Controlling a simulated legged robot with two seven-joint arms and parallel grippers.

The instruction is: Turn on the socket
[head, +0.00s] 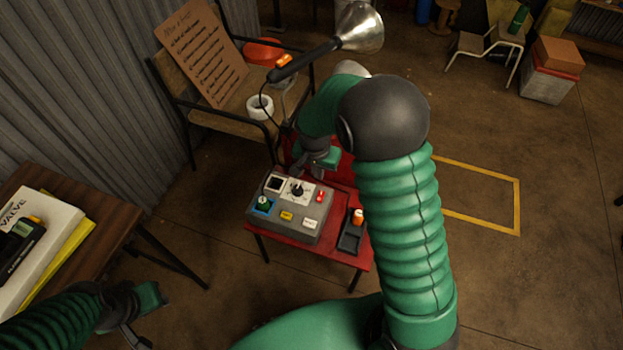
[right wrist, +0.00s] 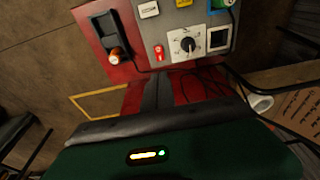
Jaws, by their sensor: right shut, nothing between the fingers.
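A grey control box (head: 280,222) sits on a small red table (head: 345,256). Its top carries a black dial on a white plate (head: 297,190), a small red switch (head: 320,196), a dark square in a white frame (head: 274,184), and a green-topped plug or knob on a blue plate (head: 263,202). The right wrist view shows the red switch (right wrist: 159,52) and the dial (right wrist: 187,45) beyond my fingers. My right gripper (head: 297,168) is shut and empty, near the box's far edge. My left gripper (head: 134,335) is at lower left, away from the box; its jaw state is unclear.
A black tray with an orange-capped item (head: 357,216) lies right of the box. Behind stands a chair with a cardboard sign (head: 202,55), a white tape roll (head: 260,108) and a lamp (head: 360,28). A wooden table (head: 105,215) is at left. Open floor lies right.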

